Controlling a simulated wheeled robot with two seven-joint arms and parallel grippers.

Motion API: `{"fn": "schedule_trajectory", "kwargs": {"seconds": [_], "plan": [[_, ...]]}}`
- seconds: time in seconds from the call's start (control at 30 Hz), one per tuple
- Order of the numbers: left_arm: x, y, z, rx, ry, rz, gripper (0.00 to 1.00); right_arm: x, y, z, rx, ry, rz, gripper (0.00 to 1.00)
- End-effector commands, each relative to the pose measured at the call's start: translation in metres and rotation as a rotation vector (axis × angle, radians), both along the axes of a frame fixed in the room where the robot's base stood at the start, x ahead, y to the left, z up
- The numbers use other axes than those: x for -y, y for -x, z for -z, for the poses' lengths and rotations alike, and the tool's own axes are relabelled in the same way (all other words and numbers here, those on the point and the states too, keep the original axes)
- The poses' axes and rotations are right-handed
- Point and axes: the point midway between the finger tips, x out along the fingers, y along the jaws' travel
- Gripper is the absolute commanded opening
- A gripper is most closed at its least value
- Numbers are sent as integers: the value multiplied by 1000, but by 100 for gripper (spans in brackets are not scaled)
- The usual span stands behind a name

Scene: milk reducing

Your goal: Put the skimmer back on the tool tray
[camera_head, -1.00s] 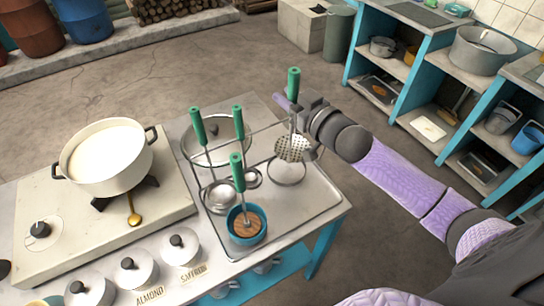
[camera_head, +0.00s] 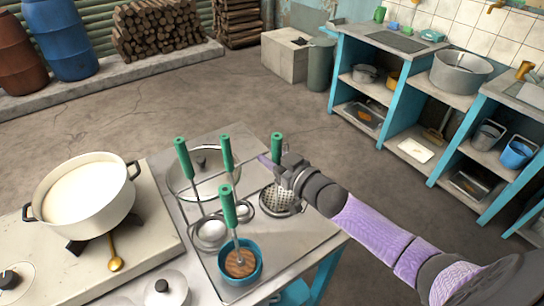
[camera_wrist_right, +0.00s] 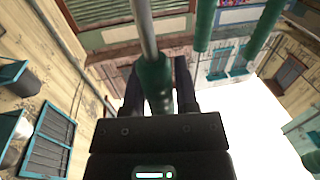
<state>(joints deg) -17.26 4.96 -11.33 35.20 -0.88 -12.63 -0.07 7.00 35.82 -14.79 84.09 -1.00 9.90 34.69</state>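The skimmer (camera_head: 277,199) has a perforated metal head and a green handle. In the head view its head is low over the right part of the metal tool tray (camera_head: 308,235). Whether it touches the tray is unclear. My right gripper (camera_head: 284,168) is around the green handle; in the right wrist view the handle (camera_wrist_right: 155,85) lies between both fingers, and the gripper looks shut on it. The tray's rack also holds several green-handled tools, among them a ladle (camera_head: 211,231). My left gripper is not in view.
A teal cup (camera_head: 251,268) stands at the tray's front. A lidded pot (camera_head: 187,188) is behind the tools. A white pot of milk (camera_head: 52,217) sits on the stove at left. Teal shelves (camera_head: 398,120) stand at the back right. The floor between is clear.

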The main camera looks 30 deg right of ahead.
Motion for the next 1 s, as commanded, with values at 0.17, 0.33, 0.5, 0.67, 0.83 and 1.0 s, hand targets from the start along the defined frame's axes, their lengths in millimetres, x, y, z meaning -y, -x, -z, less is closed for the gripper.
{"fn": "schedule_trajectory", "kwargs": {"seconds": [0.17,0.33,0.5,0.67,0.83,1.0], "plan": [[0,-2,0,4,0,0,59,0,0,0,0,0,0,66],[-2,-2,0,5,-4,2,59,0,0,0,0,0,0,66],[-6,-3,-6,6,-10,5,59,2,9,-3,-3,0,0,66],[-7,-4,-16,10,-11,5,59,11,45,-4,-6,0,0,66],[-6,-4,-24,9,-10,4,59,22,87,-5,-5,0,1,66],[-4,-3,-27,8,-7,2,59,29,112,-5,-2,0,1,66]]}}
